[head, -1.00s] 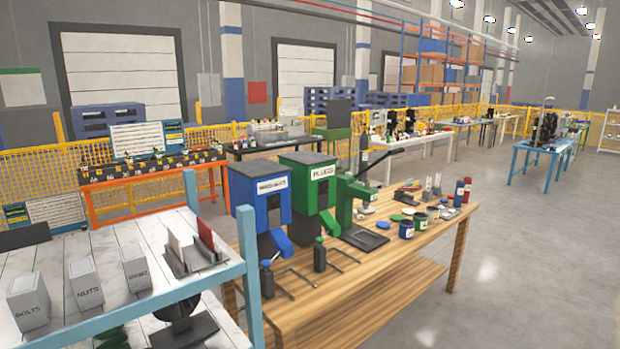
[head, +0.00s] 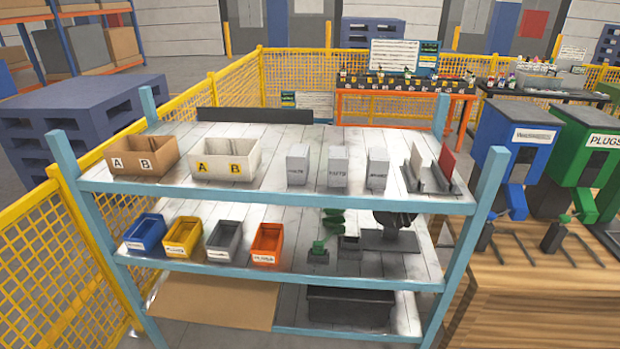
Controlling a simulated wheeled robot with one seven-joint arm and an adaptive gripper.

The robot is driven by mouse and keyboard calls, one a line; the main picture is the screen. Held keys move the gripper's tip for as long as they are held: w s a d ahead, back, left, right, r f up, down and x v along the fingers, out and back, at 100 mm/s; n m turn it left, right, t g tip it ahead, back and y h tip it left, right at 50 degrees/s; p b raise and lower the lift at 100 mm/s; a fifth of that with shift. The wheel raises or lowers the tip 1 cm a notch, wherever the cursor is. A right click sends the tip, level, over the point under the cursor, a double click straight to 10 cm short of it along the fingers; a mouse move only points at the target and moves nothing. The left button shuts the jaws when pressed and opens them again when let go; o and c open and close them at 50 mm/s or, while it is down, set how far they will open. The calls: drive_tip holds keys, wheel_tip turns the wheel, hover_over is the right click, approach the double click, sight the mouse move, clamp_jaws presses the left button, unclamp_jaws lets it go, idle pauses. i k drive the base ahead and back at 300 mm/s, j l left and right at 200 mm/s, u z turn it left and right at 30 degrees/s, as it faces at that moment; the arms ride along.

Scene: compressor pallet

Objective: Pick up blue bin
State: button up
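The small blue bin (head: 146,234) stands at the left end of the middle shelf of a light-blue framed rack. It is open-topped, seems empty, and has a white label on its front. A yellow bin (head: 183,236) stands just to its right, followed by a grey bin (head: 224,240) and an orange bin (head: 267,243). The top shelf lies above and behind it. My gripper does not show in the head view.
The top shelf (head: 270,195) holds a brown A/B box (head: 142,157), a cream A/B box (head: 225,159) and grey containers. A rack post (head: 75,190) stands left of the blue bin. Yellow mesh fencing (head: 45,250) runs along the left. A wooden workbench (head: 530,295) stands at right.

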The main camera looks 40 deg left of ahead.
sight(142, 235)
drive_tip(key=u, duration=2.5)
drive_tip(key=i+j+z, duration=0.1)
drive_tip(key=i+j, duration=0.15)
drive_tip(key=i+j+z, duration=0.1)
drive_tip(key=j, duration=0.25)
drive_tip(key=i+j+z, duration=0.1)
drive_tip(key=i+j, duration=0.2)
drive_tip(key=i+j+z, duration=0.1)
drive_tip(key=j, duration=0.3)
drive_tip(key=i+j+z, duration=0.1)
drive_tip(key=i+j, duration=0.2)
drive_tip(key=i+j+z, duration=0.1)
drive_tip(key=j, duration=0.35)
drive_tip(key=i+j, duration=0.2)
drive_tip(key=j, duration=0.15)
drive_tip(key=i+j+z, duration=0.15)
drive_tip(key=j, duration=0.25)
drive_tip(key=i+j+z, duration=0.2)
drive_tip(key=i+j, duration=0.45)
